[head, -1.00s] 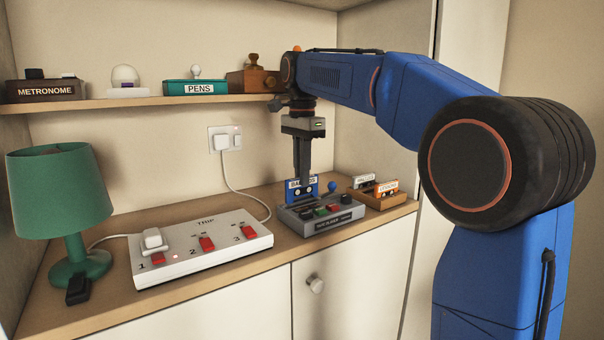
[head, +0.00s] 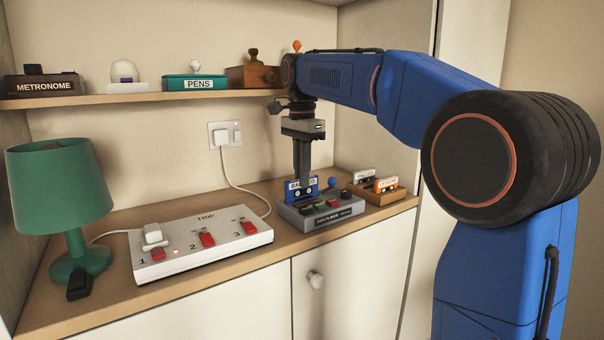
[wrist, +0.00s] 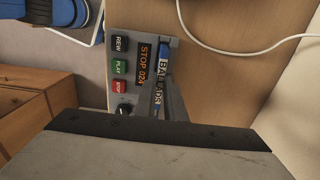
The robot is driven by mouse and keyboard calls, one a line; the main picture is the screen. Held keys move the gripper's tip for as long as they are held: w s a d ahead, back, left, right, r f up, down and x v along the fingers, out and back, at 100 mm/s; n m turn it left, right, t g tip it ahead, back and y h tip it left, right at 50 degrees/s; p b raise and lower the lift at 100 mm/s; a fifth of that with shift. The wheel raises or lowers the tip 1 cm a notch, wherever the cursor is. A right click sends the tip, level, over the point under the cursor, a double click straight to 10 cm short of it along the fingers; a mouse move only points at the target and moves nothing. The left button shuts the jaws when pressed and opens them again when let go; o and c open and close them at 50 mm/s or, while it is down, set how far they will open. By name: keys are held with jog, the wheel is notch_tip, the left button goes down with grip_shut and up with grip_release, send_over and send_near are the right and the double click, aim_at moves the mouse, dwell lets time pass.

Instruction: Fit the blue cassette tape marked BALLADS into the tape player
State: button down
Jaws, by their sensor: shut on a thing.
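The blue cassette (head: 301,190) marked BALLADS stands upright between the fingers of my gripper (head: 302,178), which is shut on it. It is at the back of the grey tape player (head: 322,217), on the left part. In the wrist view the cassette's labelled edge (wrist: 162,72) runs along the player's (wrist: 126,98) back side, beside the display reading STOP 024. The cassette's lower part is hidden behind the player's front, so I cannot tell how deep it sits.
A wooden tray (head: 378,197) with other cassettes stands right of the player. A white power strip (head: 203,243) and a green lamp (head: 60,190) are to the left. A white cable (head: 232,180) hangs behind. A shelf (head: 140,100) with boxes is above.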

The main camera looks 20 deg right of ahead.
jog(key=shift+f, duration=1.1)
dwell(0.3)
jog(key=c, duration=1.5)
grip_release()
jog(key=shift+r, duration=3.5)
jog(key=shift+s, duration=0.15)
